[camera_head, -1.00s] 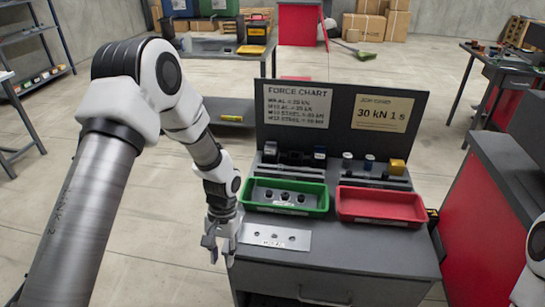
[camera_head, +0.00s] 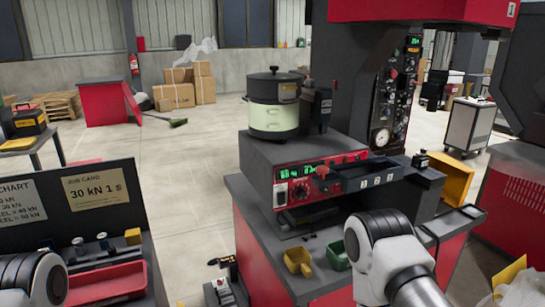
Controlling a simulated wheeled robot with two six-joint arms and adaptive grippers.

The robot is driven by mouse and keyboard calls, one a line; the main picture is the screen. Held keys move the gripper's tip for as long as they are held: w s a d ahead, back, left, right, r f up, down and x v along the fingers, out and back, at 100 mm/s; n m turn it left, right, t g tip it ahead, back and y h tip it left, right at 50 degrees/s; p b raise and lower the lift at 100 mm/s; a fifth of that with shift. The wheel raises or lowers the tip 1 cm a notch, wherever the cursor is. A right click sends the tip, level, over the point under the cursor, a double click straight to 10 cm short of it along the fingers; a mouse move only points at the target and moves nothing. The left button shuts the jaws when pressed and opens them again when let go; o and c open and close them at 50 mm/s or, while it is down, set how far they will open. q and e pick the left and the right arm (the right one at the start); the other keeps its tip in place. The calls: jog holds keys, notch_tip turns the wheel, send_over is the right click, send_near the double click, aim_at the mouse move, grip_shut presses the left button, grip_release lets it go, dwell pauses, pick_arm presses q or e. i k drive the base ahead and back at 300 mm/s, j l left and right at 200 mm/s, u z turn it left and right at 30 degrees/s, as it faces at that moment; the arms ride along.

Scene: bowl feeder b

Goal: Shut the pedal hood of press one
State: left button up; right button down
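The red and dark press (camera_head: 420,12) rises at the upper right, with a column of knobs and a round gauge. A yellow open box-like part (camera_head: 455,183) sits tilted at the right end of its bed. A yellow shape (camera_head: 510,270) shows low at the right edge, partly cut off. I cannot tell whether either is the pedal hood, and no pedal shows clearly. My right arm comes in from the bottom right and hides part of the red cabinet front. A piece of my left arm shows at bottom left. Neither gripper is in view.
A red control box (camera_head: 300,178) with a green-lit display and bowl feeder (camera_head: 273,105) stands on the red cabinet. A cart with a red tray (camera_head: 105,285) is left.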

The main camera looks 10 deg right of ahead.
aim_at(460, 176)
jog(key=l, duration=1)
jog(key=l+u, duration=0.15)
jog(key=l, duration=1.9)
jog(key=l+u, duration=0.15)
jog(key=l, duration=0.9)
jog(key=k+l, duration=0.15)
jog(key=l, duration=0.85)
